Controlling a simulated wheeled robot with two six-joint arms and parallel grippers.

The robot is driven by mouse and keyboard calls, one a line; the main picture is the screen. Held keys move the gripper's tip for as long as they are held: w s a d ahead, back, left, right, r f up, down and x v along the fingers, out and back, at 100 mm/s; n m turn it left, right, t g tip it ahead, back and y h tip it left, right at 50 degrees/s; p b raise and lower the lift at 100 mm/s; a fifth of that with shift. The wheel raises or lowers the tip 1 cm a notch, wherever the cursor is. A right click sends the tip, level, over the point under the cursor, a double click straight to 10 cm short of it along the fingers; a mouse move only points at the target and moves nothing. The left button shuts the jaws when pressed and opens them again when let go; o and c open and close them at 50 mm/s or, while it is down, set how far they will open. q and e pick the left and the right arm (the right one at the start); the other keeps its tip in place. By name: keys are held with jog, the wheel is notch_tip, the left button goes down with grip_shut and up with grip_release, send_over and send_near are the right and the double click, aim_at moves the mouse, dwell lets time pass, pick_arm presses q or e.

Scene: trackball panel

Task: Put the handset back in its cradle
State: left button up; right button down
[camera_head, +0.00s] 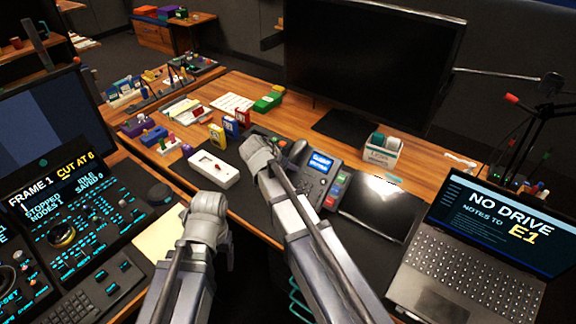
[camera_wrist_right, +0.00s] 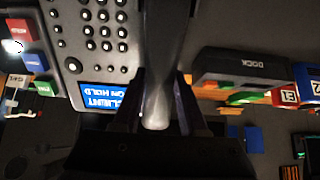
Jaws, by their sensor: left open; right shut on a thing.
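The desk phone (camera_head: 322,168) stands on the dark mat, with a lit blue screen. Its screen (camera_wrist_right: 103,97) reads "CLIENT ON HOLD" upside down in the right wrist view. My right gripper (camera_head: 262,152) is at the phone's left side in the head view. In the wrist view my right gripper (camera_wrist_right: 158,105) is shut on the dark grey handset (camera_wrist_right: 165,45), which runs alongside the keypad. I cannot tell whether the handset touches the cradle, which is hidden beneath it. My left gripper (camera_head: 208,215) is open and empty above the desk's near left part; its fingertips are mostly hidden.
A white box with a red mark (camera_head: 212,168) lies left of my right gripper. A black dock (camera_wrist_right: 245,65) stands across from the phone, beside the handset. A dark tablet (camera_head: 382,208) and a laptop (camera_head: 480,250) lie to the right. A large monitor (camera_head: 370,60) stands behind.

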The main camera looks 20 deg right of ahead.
dwell(0.3)
jog(key=shift+c, duration=1.8)
grip_release()
jog(key=p+v, duration=0.5)
jog(key=v, duration=0.2)
jog(key=shift+r+p, duration=0.15)
jog(key=shift+p, duration=0.15)
jog(key=shift+s+a+r, duration=0.15)
jog(key=shift+a, duration=0.05)
